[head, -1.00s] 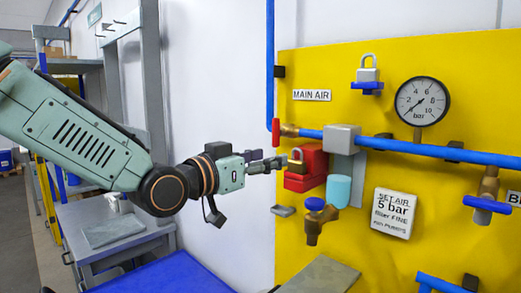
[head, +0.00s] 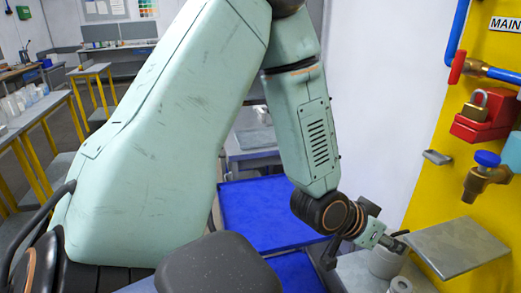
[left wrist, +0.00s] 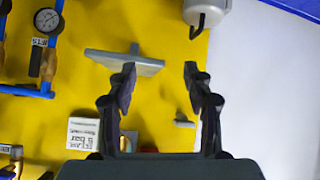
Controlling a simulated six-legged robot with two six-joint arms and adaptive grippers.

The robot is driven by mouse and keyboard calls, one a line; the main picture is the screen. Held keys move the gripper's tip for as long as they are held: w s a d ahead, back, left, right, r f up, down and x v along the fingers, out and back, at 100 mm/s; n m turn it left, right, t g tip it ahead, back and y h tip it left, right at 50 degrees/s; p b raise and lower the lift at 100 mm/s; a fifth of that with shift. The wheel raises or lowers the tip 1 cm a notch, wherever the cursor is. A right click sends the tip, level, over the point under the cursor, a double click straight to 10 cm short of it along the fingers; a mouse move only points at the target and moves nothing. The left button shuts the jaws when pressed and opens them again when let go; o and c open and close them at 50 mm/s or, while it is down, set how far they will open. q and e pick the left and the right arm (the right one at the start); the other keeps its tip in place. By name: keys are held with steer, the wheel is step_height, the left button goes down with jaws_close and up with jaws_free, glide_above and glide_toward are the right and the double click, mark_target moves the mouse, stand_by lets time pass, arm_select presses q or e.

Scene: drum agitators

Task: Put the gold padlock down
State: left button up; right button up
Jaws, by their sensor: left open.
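The gold padlock (head: 474,106) sits upright at the red box (head: 482,128) on the yellow panel, at the right of the head view. Its shackle shows above its body. My left gripper (head: 397,240) is well below and left of it, apart from it, beside the grey shelf plate (head: 460,246). In the left wrist view my left gripper (left wrist: 160,70) has its two fingers spread with nothing between them. The grey plate (left wrist: 115,60) lies beyond the left finger there. My right gripper is not in view.
The yellow panel (head: 425,190) carries a blue-handled tap (head: 484,175), a blue pipe (head: 459,40) and a small grey bracket (head: 437,157). White containers (head: 387,263) stand under my left gripper. A blue surface (head: 265,210) lies behind my left arm.

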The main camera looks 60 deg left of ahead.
arm_select(q)
steer(key=s+f+n+g+y, duration=0.15)
steer(key=s+f+g, duration=0.35)
steer(key=s+f, duration=1)
steer(key=s+f+g, duration=0.2)
steer(key=s+f, duration=0.2)
steer(key=s, duration=0.4)
steer(key=s+a+f+g+y, duration=0.1)
steer(key=s+f+g, duration=0.2)
steer(key=s, duration=0.4)
steer(key=shift+s+f, duration=0.4)
steer(key=shift+f, duration=0.2)
step_height(320, 180, down, 23)
steer(key=b, duration=2.3)
steer(key=shift+f, duration=0.2)
steer(key=shift+y, duration=0.25)
